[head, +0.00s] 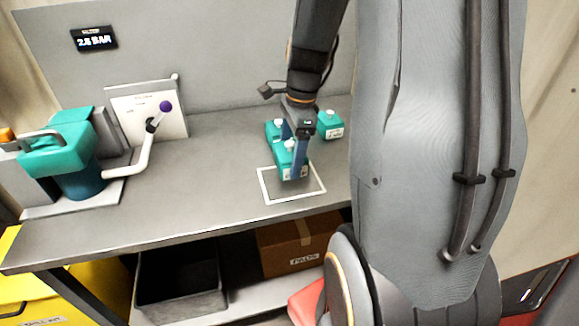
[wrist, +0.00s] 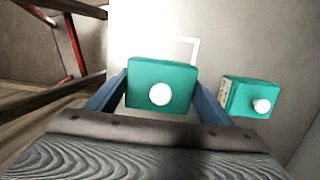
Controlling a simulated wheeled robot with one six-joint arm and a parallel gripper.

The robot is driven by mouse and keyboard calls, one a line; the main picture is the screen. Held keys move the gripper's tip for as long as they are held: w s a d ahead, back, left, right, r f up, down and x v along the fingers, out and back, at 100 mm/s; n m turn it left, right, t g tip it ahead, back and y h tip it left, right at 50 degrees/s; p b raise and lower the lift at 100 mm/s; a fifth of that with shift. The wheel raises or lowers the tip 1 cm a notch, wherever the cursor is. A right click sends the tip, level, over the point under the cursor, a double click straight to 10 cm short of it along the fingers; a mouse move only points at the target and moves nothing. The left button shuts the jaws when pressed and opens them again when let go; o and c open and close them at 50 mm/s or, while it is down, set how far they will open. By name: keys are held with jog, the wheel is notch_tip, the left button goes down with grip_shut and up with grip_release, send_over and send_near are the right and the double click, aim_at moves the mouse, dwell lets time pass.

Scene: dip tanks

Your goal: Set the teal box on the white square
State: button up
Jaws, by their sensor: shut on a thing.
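My gripper (head: 292,156) is shut on a teal box (head: 284,162) with a white round knob on top and a pale label. In the wrist view the held box (wrist: 145,76) sits between the two blue fingers. The white square (head: 296,198) is an outline on the grey bench. In the head view the held box overlaps the rear part of this outline. In the wrist view part of the outline (wrist: 197,50) shows beyond the box; the rest is hidden. I cannot tell whether the box touches the bench.
Another teal box (head: 329,126) stands behind right, also in the wrist view (wrist: 246,97). A further teal box (head: 272,131) shows just behind the held one. Bench between is clear.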

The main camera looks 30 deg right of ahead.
aim_at(294, 142)
jog(key=shift+f, duration=2.15)
jog(key=shift+f, duration=0.15)
jog(key=o, duration=1.1)
jog(key=r, duration=0.3)
jog(key=d+r, duration=0.1)
jog(key=r, duration=0.3)
jog(key=r+b, duration=0.1)
jog(key=r, duration=0.3)
jog(key=shift+s+d, duration=0.2)
jog(key=shift+d, duration=0.05)
jog(key=shift+r, duration=0.45)
jog(key=s+a+f+n, duration=0.2)
jog(key=a+n, duration=0.2)
jog(key=n, duration=0.2)
jog(key=s+a+f+n+h, duration=0.1)
jog(key=s+a+f+n, duration=0.1)
jog(key=a+n, duration=0.3)
jog(key=s+a+f+n, duration=0.2)
jog(key=a+f+n, duration=0.1)
jog(key=n, duration=0.6)
jog(key=shift+s+a+f+h, duration=0.2)
jog(key=shift+a, duration=0.25)
jog(key=shift+s+a+f+h, duration=0.15)
jog(key=shift+a+f+h, duration=0.05)
jog(key=shift+a, duration=0.25)
jog(key=shift+s+a+f+n+t, duration=0.2)
jog(key=shift+s+a+n+t, duration=0.1)
jog(key=shift+n, duration=0.3)
